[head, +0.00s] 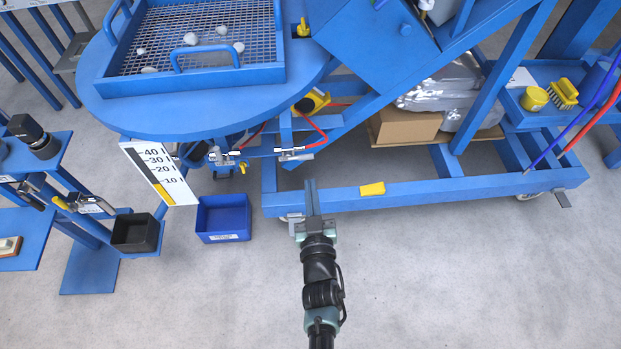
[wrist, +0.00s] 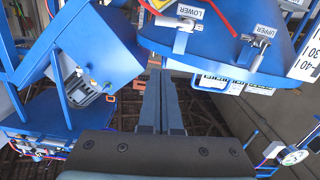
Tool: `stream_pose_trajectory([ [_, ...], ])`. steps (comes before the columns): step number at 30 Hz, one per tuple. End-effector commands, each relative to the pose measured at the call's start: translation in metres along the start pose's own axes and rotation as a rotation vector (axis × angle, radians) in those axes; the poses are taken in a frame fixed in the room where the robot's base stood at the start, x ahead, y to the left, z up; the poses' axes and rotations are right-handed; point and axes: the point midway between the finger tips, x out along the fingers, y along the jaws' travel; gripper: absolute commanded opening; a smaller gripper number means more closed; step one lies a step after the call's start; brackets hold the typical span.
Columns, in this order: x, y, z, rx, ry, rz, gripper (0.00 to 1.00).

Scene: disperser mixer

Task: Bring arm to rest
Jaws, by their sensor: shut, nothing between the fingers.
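My gripper (head: 311,197) points away from me in the head view, in front of the blue frame base of the mixer. Its two grey fingers lie side by side, shut with nothing between them. In the wrist view the shut fingers (wrist: 162,100) show in the middle and point up toward the blue machine. The machine's round blue table (head: 205,107) is at the upper left of the head view. I cannot tell from these views how far the fingertips are from the frame.
A blue bin (head: 223,217) stands on the floor left of my gripper. A black box (head: 136,232) sits on the left stand. A yellow block (head: 372,189) lies on the frame rail to the right. A cardboard box (head: 405,128) is behind. Floor at lower right is clear.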

Motion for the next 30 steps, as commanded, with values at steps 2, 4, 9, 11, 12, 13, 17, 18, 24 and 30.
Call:
stream_pose_trajectory([
  [2,0.000,0.000,0.000,0.000,0.001,0.001,0.00],
  [4,0.000,0.000,0.000,0.000,0.001,0.001,0.00],
  [9,0.000,0.000,0.000,0.000,0.001,0.001,0.00],
  [11,0.000,0.000,0.000,0.000,0.001,0.001,0.00],
  [12,0.000,0.000,0.000,-0.001,0.001,0.001,0.00],
  [13,0.000,0.000,0.000,-0.001,0.001,0.001,0.00],
  [17,0.004,0.002,-0.007,-0.004,0.011,0.004,0.00],
  [18,0.009,0.005,-0.017,-0.008,0.024,0.009,0.00],
  [24,0.046,0.029,-0.125,-0.034,0.154,0.066,0.00],
  [30,0.060,0.046,-0.277,-0.031,0.325,0.120,0.00],
])
